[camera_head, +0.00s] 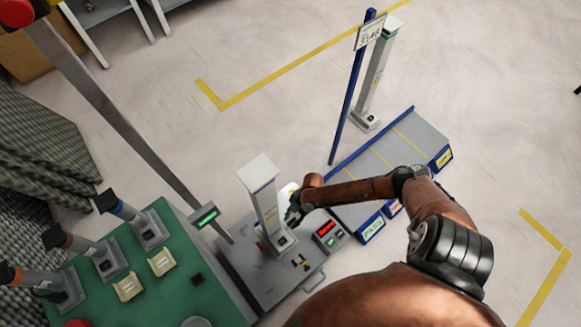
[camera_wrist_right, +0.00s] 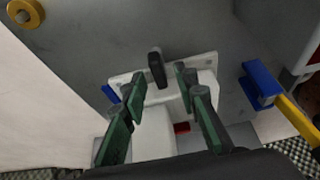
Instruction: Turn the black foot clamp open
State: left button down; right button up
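The black foot clamp (camera_wrist_right: 156,68) shows in the right wrist view as a small dark lever on the white foot plate (camera_wrist_right: 206,60) of a post. It points up the picture, just beyond my fingertips. In the head view the white post (camera_head: 264,200) stands on a grey platform, with a small dark part at its foot (camera_head: 282,241). My right gripper (camera_head: 293,212) is beside the post in the head view. In the wrist view its green-padded fingers (camera_wrist_right: 162,82) are apart, with white post surface between them. Contact cannot be told. My left gripper is out of view.
A green table (camera_head: 185,260) with several posts stands left. A grey bench with yellow lines (camera_head: 425,135) lies right. A blue-and-yellow part (camera_wrist_right: 262,85) sits near my right fingers.

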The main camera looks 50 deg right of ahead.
jog(key=shift+c, duration=0.3)
grip_shut()
